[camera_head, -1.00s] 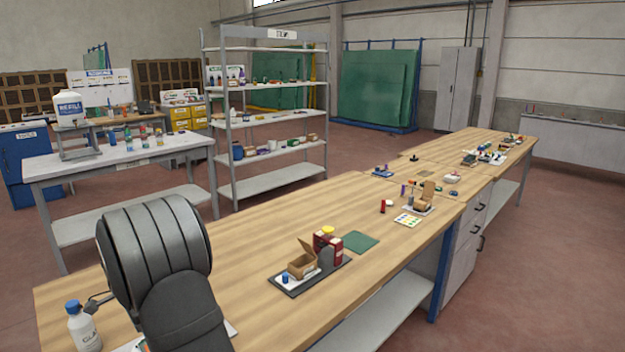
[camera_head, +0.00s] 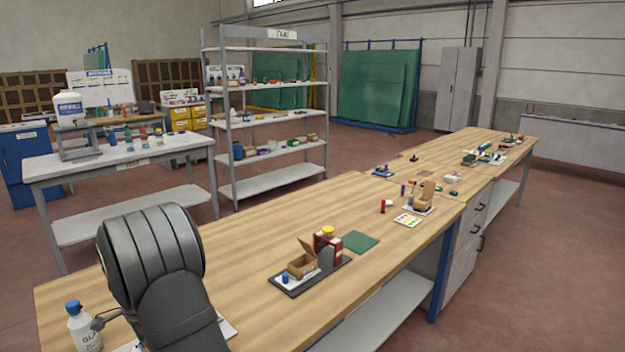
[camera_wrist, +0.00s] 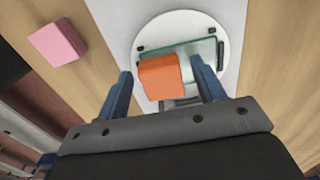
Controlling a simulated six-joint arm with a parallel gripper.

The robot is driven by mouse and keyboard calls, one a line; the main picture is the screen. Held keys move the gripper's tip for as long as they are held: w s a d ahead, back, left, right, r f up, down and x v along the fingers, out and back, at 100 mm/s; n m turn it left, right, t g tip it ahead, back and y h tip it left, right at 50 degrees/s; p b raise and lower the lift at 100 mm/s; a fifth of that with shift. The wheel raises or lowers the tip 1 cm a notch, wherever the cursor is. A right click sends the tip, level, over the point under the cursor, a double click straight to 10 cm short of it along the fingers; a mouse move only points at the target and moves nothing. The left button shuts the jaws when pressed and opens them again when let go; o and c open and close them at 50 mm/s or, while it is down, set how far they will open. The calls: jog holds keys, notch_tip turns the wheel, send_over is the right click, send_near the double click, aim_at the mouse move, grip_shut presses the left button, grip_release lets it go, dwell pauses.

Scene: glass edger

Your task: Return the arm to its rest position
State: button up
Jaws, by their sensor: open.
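My gripper (camera_wrist: 162,92) shows in the wrist view with its two blue fingers apart. An orange block (camera_wrist: 159,77) lies on a glass plate (camera_wrist: 207,50), and in the picture it sits between the fingers; I see no finger touching it. The glass rests on a round white disc (camera_wrist: 150,33). In the head view my arm stands at the lower left, over the near end of the wooden bench (camera_head: 230,255); the gripper itself is hidden there.
A pink block (camera_wrist: 57,43) lies left of the disc. A white bottle (camera_head: 83,330) stands beside my arm. A dark tray (camera_head: 290,284) with an open box is further right, near a green mat (camera_head: 361,242). A shelf rack (camera_head: 270,115) stands behind the bench.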

jog(key=r, duration=0.2)
jog(key=d+r, duration=0.1)
jog(key=r, duration=0.2)
jog(key=shift+w+r, duration=0.1)
jog(key=w+d+r, duration=0.2)
jog(key=d+r, duration=0.4)
jog(key=d, duration=0.4)
jog(key=s+d+f, duration=0.3)
jog(key=s+d, duration=0.4)
jog(key=d, duration=0.6)
jog(key=shift+m, duration=0.3)
jog(key=a+f, duration=0.2)
jog(key=a, duration=0.2)
jog(key=a+f, duration=0.3)
jog(key=a, duration=0.1)
jog(key=s+a+f, duration=0.1)
jog(key=a+f, duration=0.2)
jog(key=a, duration=0.1)
jog(key=shift+a+f, duration=0.1)
jog(key=shift+a, duration=0.05)
jog(key=shift+f, duration=0.35)
jog(key=shift+c, duration=0.3)
